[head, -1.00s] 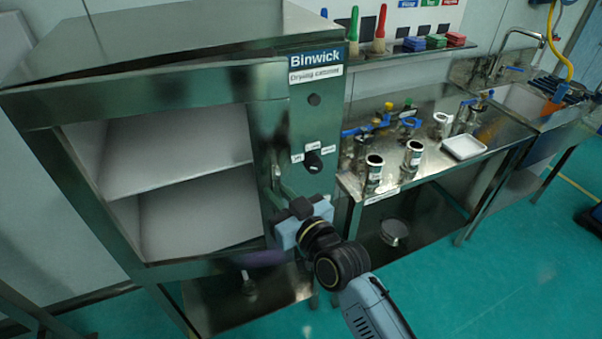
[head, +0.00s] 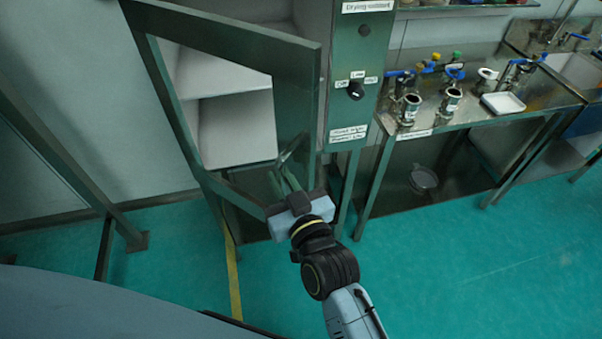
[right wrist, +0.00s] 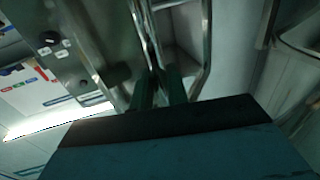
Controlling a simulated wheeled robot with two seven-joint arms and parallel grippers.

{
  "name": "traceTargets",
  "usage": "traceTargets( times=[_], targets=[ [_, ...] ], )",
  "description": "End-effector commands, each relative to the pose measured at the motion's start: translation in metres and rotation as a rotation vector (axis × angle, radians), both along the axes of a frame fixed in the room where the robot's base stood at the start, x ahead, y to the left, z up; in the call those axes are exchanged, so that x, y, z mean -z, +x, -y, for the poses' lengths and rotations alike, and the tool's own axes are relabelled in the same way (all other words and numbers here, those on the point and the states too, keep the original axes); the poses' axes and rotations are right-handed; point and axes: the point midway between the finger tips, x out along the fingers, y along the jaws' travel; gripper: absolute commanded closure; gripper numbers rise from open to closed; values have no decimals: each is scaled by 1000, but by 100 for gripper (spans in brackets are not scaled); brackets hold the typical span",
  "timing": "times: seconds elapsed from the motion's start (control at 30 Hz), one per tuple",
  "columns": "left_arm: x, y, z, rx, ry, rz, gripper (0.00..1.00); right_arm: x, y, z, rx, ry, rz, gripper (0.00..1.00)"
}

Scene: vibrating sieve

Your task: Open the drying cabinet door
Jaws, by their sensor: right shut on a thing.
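The drying cabinet door (head: 302,95) is a dark metal frame with a large window. It stands partly open, its right edge swung out from the control panel, and pale shelves show through and above it. My right gripper (head: 287,182) is at the door's lower right side, shut on the upright metal door handle (head: 298,145). In the right wrist view the handle (right wrist: 153,40) runs between the two greenish fingers of the gripper (right wrist: 158,90). The exact contact is partly hidden by the fingers. My left gripper is not in view.
The cabinet's control panel (head: 357,65) with a black knob (head: 355,90) is right of the door. A steel bench (head: 470,122) with metal cups and a white tray (head: 503,104) stands further right. A metal frame (head: 75,160) stands at left. Green floor in front is clear.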

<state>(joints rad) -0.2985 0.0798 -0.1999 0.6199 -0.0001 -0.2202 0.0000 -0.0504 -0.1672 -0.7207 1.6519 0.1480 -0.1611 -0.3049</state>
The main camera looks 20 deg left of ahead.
Motion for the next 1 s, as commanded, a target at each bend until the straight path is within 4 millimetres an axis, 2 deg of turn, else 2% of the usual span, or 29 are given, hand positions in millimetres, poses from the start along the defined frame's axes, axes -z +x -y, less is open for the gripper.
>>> traceTargets(
  times=[0.4, 0.43, 0.57, 0.87, 1.0],
  targets=[
    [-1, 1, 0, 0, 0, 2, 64, -2, -2, -3, -4, 5, 2, 100],
    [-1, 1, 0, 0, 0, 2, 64, -2, -2, -3, -4, 5, 2, 80],
    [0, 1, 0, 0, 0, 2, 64, -2, -2, -3, -3, 4, 2, 65],
    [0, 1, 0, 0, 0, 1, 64, -1, -2, -1, -2, 2, 1, 65],
    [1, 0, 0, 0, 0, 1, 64, 1, -11, 7, -1, 1, 0, 65]
  ],
)
